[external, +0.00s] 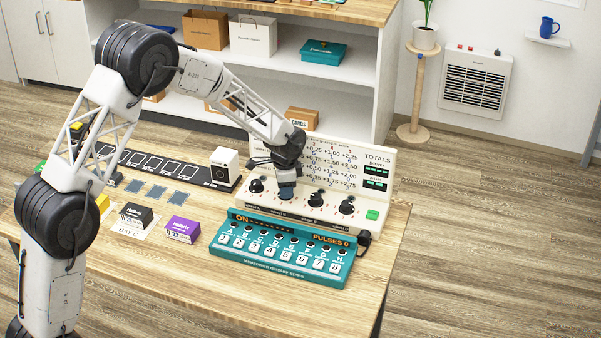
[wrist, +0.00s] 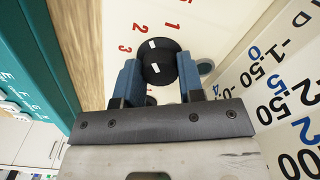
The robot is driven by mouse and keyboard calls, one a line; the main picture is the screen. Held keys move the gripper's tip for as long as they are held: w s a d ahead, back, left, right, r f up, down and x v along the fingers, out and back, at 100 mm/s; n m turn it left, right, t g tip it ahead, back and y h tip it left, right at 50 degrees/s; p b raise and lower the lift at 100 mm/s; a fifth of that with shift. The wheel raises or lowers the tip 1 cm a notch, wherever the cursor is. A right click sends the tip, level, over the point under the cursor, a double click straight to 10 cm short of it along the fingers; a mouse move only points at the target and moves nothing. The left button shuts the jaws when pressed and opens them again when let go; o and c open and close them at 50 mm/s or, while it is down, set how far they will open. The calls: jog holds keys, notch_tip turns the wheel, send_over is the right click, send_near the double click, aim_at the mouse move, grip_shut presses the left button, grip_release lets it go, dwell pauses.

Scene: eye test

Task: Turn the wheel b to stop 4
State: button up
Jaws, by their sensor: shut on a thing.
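A cream panel (external: 330,216) on the table carries a row of black wheels. My gripper (external: 286,191) comes down over the second wheel from the left, taken as wheel b, and hides most of it in the external view. In the wrist view my blue fingers (wrist: 158,82) are shut on this black wheel (wrist: 160,58), one on each side. White marks show on the wheel. Red numbers 1, 2 and 3 show on the panel around it; the upper white mark faces roughly toward the 2, but the exact stop is hard to tell.
Other wheels stand close by: one at left (external: 256,186) and two at right (external: 316,199) (external: 347,207). A green button (external: 372,214) is at the panel's right end. A teal display box (external: 280,246) sits in front; an upright board (external: 330,160) rises behind.

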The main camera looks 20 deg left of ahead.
jog(key=n, duration=0.4)
jog(key=shift+n, duration=0.3)
jog(key=n, duration=1.5)
jog(key=o, duration=0.9)
jog(key=shift+d+r, duration=0.1)
jog(key=shift+r, duration=3.8)
